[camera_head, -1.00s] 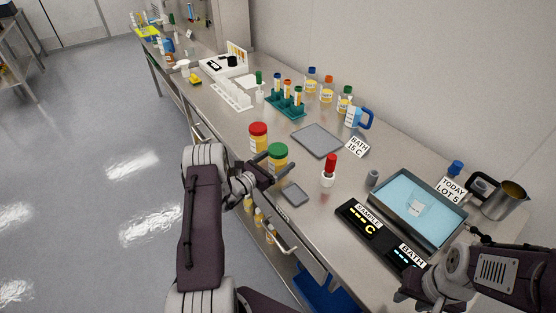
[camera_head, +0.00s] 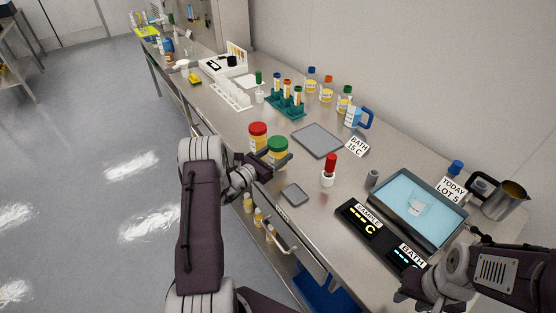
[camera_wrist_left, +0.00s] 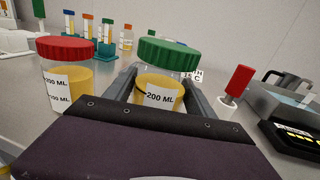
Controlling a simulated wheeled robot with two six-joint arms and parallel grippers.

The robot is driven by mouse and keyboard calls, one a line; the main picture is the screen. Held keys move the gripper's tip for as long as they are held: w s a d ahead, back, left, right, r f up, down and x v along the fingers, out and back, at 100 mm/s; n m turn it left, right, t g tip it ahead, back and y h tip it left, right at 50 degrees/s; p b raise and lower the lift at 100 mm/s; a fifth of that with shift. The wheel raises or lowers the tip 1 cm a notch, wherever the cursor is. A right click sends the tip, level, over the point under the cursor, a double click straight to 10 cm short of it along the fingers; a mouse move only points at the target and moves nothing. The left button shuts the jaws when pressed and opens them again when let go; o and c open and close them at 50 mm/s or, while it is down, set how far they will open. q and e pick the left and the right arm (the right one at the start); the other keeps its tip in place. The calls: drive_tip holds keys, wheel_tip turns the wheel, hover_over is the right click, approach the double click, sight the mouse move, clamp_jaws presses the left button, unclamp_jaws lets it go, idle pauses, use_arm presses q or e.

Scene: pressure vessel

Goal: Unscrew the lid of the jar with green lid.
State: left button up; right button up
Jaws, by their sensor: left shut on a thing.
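The jar with the green lid (camera_head: 277,153) stands upright at the front part of the bench, its green lid (camera_wrist_left: 168,54) on top. In the left wrist view its clear body with amber content and a "200 ML" label (camera_wrist_left: 162,95) sits between the fingers of my left gripper (camera_head: 272,166). The gripper is shut on the jar body, below the lid. My right gripper (camera_head: 418,294) is at the lower right, away from the jar, partly cut off and too unclear to judge its fingers.
A red-lidded jar (camera_head: 257,136) stands close to the left of the green-lidded one. A small grey pad (camera_head: 294,195) lies in front, a larger grey tray (camera_head: 317,140) behind. A red-capped bottle (camera_head: 329,171), a sample panel (camera_head: 375,236) and a water bath (camera_head: 418,208) are to the right.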

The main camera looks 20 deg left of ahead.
use_arm(q)
drive_tip(key=s+d+r, duration=0.4)
drive_tip(key=d+r, duration=0.4)
drive_tip(key=d, duration=0.3)
drive_tip(key=shift+s+b, duration=0.25)
drive_tip(key=shift+b, duration=0.2)
use_arm(e)
drive_tip(key=shift+f, duration=0.5)
use_arm(q)
drive_tip(key=o, duration=0.9)
clamp_jaws()
drive_tip(key=shift+a+f, duration=0.1)
drive_tip(key=shift+f, duration=0.05)
use_arm(e)
drive_tip(key=shift+s, duration=0.15)
